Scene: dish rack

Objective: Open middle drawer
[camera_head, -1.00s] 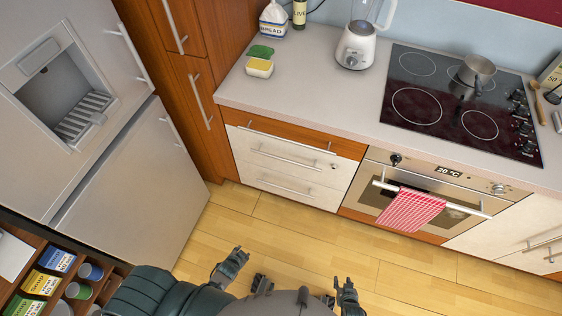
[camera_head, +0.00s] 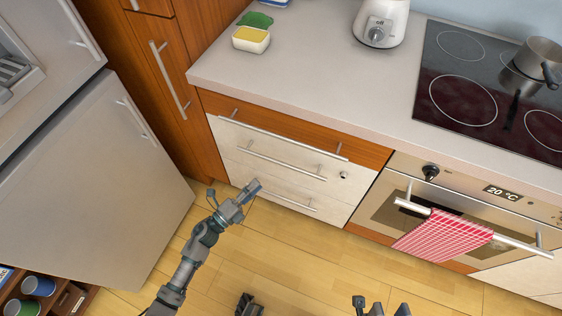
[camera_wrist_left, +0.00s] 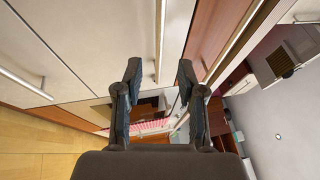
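The middle drawer (camera_head: 262,167) is a white front in the cabinet left of the oven, and it is closed. Its metal bar handle (camera_head: 290,163) also shows in the left wrist view (camera_wrist_left: 160,40), running up from between my fingertips. My left gripper (camera_head: 253,187) is in front of the drawers, below the left part of that handle. Its two fingers (camera_wrist_left: 159,75) are apart in the wrist view, with nothing held; whether the bar lies ahead of or between the tips is hard to tell. My right gripper (camera_head: 380,304) shows only as two separated tips at the bottom edge.
The top drawer handle (camera_head: 280,136) and bottom drawer handle (camera_head: 285,200) lie parallel above and below. The oven (camera_head: 380,207) with a checked towel (camera_head: 442,238) is to the right, the fridge (camera_head: 90,190) to the left. Wooden floor (camera_head: 310,265) is clear in front.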

